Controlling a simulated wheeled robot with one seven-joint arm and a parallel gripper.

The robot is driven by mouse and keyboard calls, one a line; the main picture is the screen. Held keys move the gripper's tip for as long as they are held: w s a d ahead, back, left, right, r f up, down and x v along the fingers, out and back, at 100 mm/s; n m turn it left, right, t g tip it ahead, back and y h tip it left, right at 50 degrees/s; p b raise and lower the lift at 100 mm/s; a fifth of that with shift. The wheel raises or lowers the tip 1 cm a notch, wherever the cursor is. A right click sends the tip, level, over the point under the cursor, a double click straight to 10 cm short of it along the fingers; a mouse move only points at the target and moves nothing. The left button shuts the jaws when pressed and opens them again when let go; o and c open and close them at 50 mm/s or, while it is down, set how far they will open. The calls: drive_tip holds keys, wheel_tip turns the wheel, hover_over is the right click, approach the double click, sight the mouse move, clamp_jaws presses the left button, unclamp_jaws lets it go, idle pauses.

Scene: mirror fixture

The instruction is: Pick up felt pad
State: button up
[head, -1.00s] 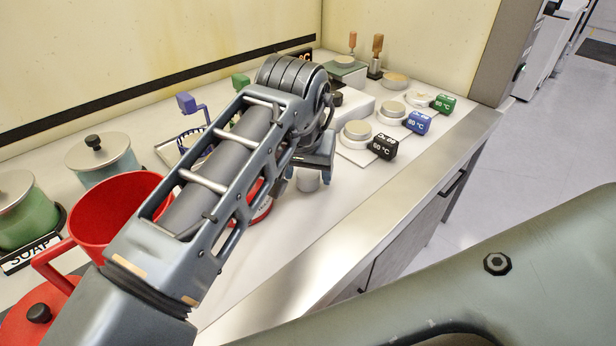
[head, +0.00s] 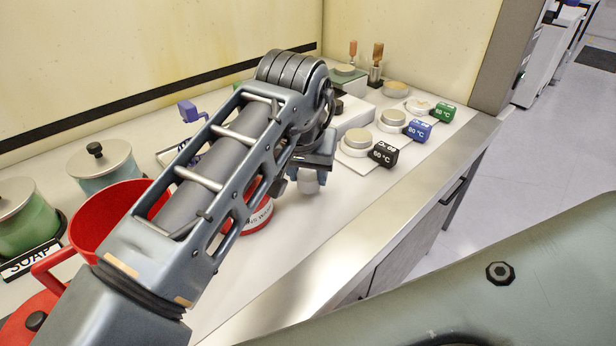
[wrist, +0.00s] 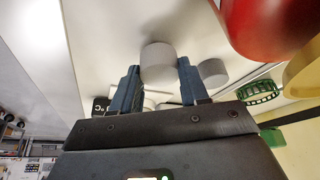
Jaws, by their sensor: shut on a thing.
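The felt pad appears to be a short pale grey-white cylinder (wrist: 158,62) between my fingertips in the wrist view. My gripper (wrist: 158,78) is shut on it, with a blue-grey finger at each side. In the head view my gripper (head: 310,168) is over the counter, partly hidden by my arm, and the pale pad (head: 308,184) shows just below it. I cannot tell for certain how far the pad is above the counter.
A red labelled dish (head: 260,217) is left of the pad. Another grey round piece (wrist: 212,72) shows beside it in the wrist view. Black (head: 384,153), blue (head: 418,130) and green (head: 443,112) temperature blocks stand right. A red pot (head: 92,215) stands left. The front counter is clear.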

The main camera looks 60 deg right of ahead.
sight(313, 176)
drive_tip(key=r, duration=0.3)
drive_tip(key=shift+s+d, duration=0.25)
drive_tip(key=shift+s, duration=0.1)
drive_tip(key=s+d+r+p, duration=0.4)
drive_tip(key=s+d+r, duration=0.1)
drive_tip(key=s, duration=0.4)
drive_tip(key=shift+d+r, duration=0.4)
drive_tip(key=shift+r, duration=0.3)
drive_tip(key=o, duration=0.5)
drive_tip(key=shift+c, duration=0.2)
drive_tip(key=c, duration=0.4)
